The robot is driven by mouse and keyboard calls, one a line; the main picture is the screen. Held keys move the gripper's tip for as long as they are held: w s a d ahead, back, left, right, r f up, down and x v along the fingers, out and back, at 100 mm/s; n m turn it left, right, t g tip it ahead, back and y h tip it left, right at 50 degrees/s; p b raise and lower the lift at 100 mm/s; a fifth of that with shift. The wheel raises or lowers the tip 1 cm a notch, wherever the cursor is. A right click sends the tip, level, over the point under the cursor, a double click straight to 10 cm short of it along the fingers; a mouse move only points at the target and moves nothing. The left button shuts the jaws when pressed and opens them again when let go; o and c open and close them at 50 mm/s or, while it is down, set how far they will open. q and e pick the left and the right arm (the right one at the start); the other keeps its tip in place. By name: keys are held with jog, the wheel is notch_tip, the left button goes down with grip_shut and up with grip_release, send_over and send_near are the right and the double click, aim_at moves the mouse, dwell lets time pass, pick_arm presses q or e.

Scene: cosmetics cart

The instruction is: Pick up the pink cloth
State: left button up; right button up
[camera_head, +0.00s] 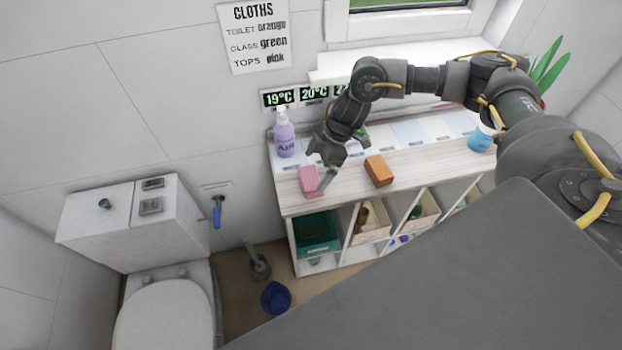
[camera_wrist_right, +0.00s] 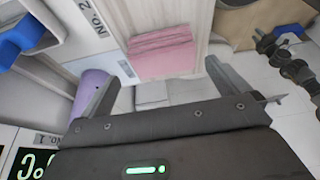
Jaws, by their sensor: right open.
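The pink cloth (camera_head: 309,180) lies folded at the left end of the cart top. In the right wrist view the cloth (camera_wrist_right: 162,52) appears as a stack of folded layers just beyond my fingertips. My right gripper (camera_head: 319,170) is at the cloth, partly covering its right side in the head view. In the right wrist view its two fingers (camera_wrist_right: 160,80) are spread wide with nothing between them. I cannot tell whether a finger touches the cloth. My left gripper is not in view.
An orange cloth (camera_head: 379,170) lies to the right of the pink one. A lilac pump bottle (camera_head: 284,138) stands behind, at the left. A light blue cup (camera_head: 480,140) stands further right. The toilet (camera_head: 165,310) is left of the cart (camera_head: 340,183). Wall signs hang behind.

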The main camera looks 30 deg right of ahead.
aim_at(312, 177)
jog(key=shift+s+p+x, duration=0.2)
jog(key=shift+p+x, duration=1)
jog(key=shift+x, duration=1.2)
jog(key=shift+a+f, duration=0.15)
jog(key=shift+f, duration=0.1)
jog(key=shift+c, duration=0.4)
jog(key=c, duration=0.8)
jog(key=shift+r, duration=0.1)
